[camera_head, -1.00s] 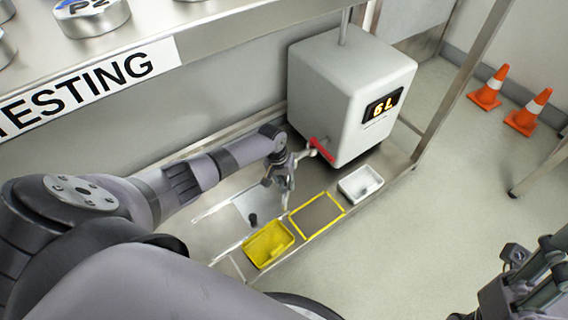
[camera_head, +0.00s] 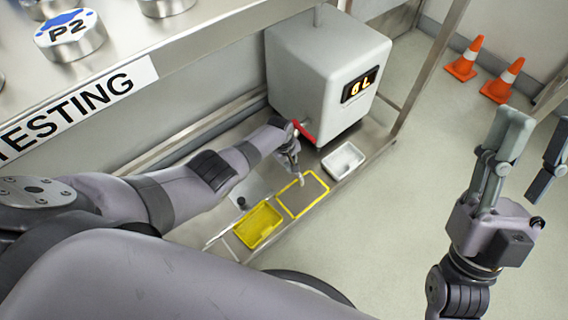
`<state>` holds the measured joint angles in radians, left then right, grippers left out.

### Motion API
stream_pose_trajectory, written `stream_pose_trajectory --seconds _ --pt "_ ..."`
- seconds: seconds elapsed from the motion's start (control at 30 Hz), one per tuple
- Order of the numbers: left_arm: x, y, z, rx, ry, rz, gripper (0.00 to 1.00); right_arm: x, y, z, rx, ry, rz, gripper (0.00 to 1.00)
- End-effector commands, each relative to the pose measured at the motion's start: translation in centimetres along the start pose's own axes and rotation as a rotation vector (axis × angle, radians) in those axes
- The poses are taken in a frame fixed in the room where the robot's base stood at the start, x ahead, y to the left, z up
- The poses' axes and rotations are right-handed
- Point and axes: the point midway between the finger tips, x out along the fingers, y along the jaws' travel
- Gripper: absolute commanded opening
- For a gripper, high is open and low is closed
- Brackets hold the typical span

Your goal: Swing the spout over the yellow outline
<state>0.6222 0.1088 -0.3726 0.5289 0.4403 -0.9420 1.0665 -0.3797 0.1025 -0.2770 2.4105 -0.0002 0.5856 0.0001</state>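A grey dispenser box (camera_head: 325,75) with a lit display stands on the lower metal shelf. A red part (camera_head: 303,131) sticks out low on its front; I cannot tell whether it is the spout or its handle. The yellow outline (camera_head: 312,205) lies on the shelf in front of the box, with bare metal inside it. My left gripper (camera_head: 293,168) points down just below the red part, near the outline's far corner. Its small, overlapping fingers do not show whether it is open or holds anything. My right gripper (camera_head: 538,126) is raised at the right, open and empty.
A yellow tray (camera_head: 258,226) sits left of the outline and a white tray (camera_head: 344,161) right of it. A small dark knob (camera_head: 241,202) is behind the yellow tray. A shelf post (camera_head: 432,70) stands right of the box. Two orange cones (camera_head: 464,62) stand on open floor.

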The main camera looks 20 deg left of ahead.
Motion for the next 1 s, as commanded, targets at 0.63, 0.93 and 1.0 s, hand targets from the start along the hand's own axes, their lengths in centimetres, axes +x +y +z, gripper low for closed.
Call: stream_pose_trajectory --seconds 0.63,0.93,1.0 --pt "0.05 0.67 -0.06 -0.051 0.013 0.002 0.00 0.01 -0.03 -0.18 0.001 0.009 0.000 0.40" --pt "0.07 0.63 -0.03 -0.051 0.012 0.001 0.35 0.01 -0.03 -0.18 0.001 0.009 0.000 0.40" --pt "0.08 0.61 -0.01 -0.051 0.012 0.001 0.36 0.01 -0.03 -0.18 0.001 0.009 0.000 0.40"
